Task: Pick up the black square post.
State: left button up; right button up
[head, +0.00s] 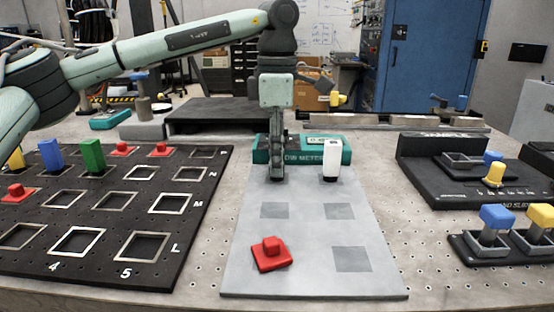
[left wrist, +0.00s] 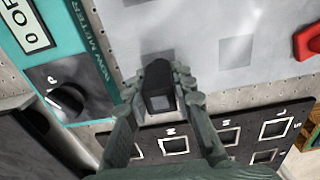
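The black square post (left wrist: 157,76) stands at the back left of the light grey plate (head: 300,280). In the left wrist view it sits between the two fingers of my left gripper (left wrist: 158,82), which look closed against its sides. In the head view my left gripper (head: 277,172) points straight down at that back left spot, and its fingers mostly hide the post. I cannot see the post lifted off the plate. My right gripper is in neither view.
A white-topped post (head: 332,160) stands close to the right of my left gripper. A teal meter (head: 262,157) lies just behind. A red piece (head: 271,254) is at the plate's front left. A black slotted board (head: 115,225) with coloured pieces lies left; black fixtures (head: 460,190) stand right.

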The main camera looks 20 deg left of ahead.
pick_arm(q)
grip_shut()
jog(key=shift+r, duration=0.15)
